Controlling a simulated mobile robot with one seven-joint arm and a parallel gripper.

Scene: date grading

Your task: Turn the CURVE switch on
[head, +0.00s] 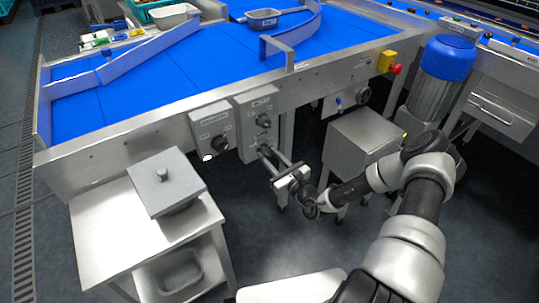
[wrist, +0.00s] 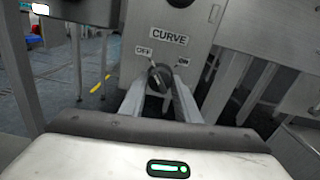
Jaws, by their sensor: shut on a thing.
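The CURVE switch (wrist: 159,77) is a dark round knob under a CURVE label (wrist: 169,36) on a grey panel in the wrist view. OFF is printed to its upper left and ON to its upper right. My gripper (wrist: 160,88) is shut on the knob, one finger on each side. Which mark the knob points to is hard to tell.
Another control box (head: 211,121) with a knob stands just left. A steel table with a lidded square container (head: 167,182) is at the lower left. A steel box (head: 362,137) and a red stop button (head: 396,69) are to the right. The blue conveyor (head: 200,70) runs behind.

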